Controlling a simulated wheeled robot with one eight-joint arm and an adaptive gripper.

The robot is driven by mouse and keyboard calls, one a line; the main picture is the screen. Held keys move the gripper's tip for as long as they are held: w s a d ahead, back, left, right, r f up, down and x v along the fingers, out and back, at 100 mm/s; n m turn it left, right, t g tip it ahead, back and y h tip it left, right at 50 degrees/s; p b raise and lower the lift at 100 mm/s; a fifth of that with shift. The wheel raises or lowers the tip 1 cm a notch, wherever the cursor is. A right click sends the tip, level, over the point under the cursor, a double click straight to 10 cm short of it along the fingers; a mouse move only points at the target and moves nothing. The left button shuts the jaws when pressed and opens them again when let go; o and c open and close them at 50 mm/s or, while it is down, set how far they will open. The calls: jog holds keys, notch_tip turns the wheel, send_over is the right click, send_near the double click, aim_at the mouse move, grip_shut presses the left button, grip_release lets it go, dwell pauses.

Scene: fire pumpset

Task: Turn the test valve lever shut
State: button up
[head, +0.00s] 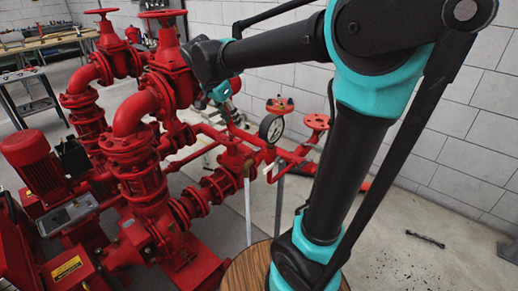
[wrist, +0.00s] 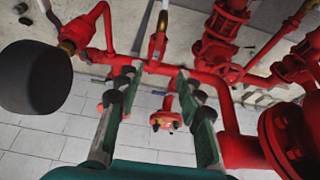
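In the wrist view, a red lever-like part (wrist: 158,44) hangs at a brass fitting (wrist: 162,20), above and between my fingertips. It looks like the test valve lever, but its exact shape is unclear. My gripper (wrist: 158,84) is open, its two green fingers spread wide with nothing held between them. A red pipe crosses beyond the fingertips. In the head view, my gripper (head: 230,115) is beside the red pipework, left of the pressure gauge (head: 272,128). A small brass fitting (head: 248,168) shows below it; the lever is not clear there.
The gauge's dark round body (wrist: 35,77) is close on the left of the wrist view. A red flange (wrist: 292,142) is close at right. A red handwheel (head: 317,122) stands right of the gauge. Red pumps and valves fill the left. The floor at right is mostly clear.

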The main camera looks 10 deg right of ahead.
aim_at(248, 153)
jog(key=x, duration=1.7)
jog(key=shift+d+f, duration=0.15)
jog(key=shift+f, duration=0.05)
grip_shut()
